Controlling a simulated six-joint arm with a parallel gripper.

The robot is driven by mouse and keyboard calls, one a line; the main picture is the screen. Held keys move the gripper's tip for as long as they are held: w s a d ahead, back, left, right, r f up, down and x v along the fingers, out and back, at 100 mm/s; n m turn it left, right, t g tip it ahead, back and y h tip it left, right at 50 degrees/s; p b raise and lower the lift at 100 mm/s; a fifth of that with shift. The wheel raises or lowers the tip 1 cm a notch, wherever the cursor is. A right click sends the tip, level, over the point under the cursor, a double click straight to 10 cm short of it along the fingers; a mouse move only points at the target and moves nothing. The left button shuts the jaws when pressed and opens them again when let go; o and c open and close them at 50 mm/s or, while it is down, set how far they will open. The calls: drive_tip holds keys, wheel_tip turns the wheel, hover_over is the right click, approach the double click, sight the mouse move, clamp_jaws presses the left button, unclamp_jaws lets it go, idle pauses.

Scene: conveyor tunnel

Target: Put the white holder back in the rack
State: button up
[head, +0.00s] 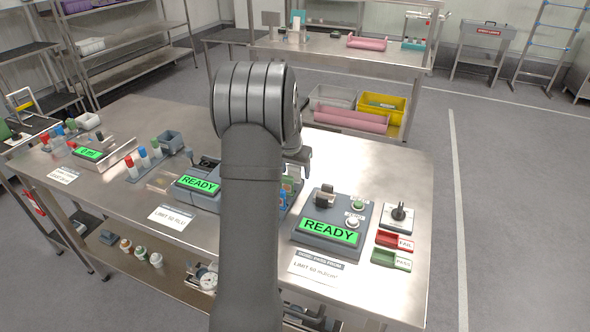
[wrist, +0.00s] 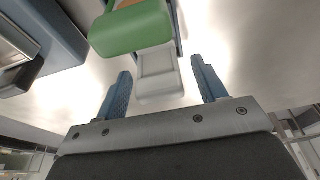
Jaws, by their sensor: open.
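My gripper (wrist: 161,66) is open, its two blue fingers apart. A pale, whitish block (wrist: 160,75) lies between the fingertips in the wrist view, with a gap on each side. A rounded green piece (wrist: 130,28) sits against its far end. I cannot tell whether the pale block is the white holder. In the head view my gripper (head: 298,160) is mostly hidden behind my arm. A blue rack (head: 146,167) with red, blue and green-topped pieces stands left of my arm. Another green piece (head: 288,184) shows just right of my arm, its surroundings partly hidden.
A grey device with a green READY screen (head: 328,231) stands on the steel bench (head: 395,165) right of my arm. A second READY device (head: 198,184) stands left. Red FAIL (head: 394,240) and green PASS (head: 390,258) trays lie at the right. The bench's back right is clear.

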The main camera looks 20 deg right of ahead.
drive_tip(key=v, duration=1.7)
drive_tip(key=shift+r, duration=0.2)
drive_tip(key=o, duration=0.6)
drive_tip(key=shift+s+a, duration=0.15)
drive_tip(key=shift+a, duration=0.05)
drive_tip(key=shift+o, duration=0.8)
drive_tip(key=s+a+n+g+y, duration=0.1)
drive_tip(key=s+a+n, duration=0.4)
drive_tip(key=n, duration=0.4)
drive_tip(key=shift+r, duration=0.4)
drive_tip(key=s+a+n+g+y, duration=0.1)
drive_tip(key=s+a+n, duration=0.4)
drive_tip(key=n, duration=0.4)
wheel_tip(320, 180, down, 9)
drive_tip(key=shift+w+f, duration=0.1)
drive_tip(key=shift+f, duration=0.15)
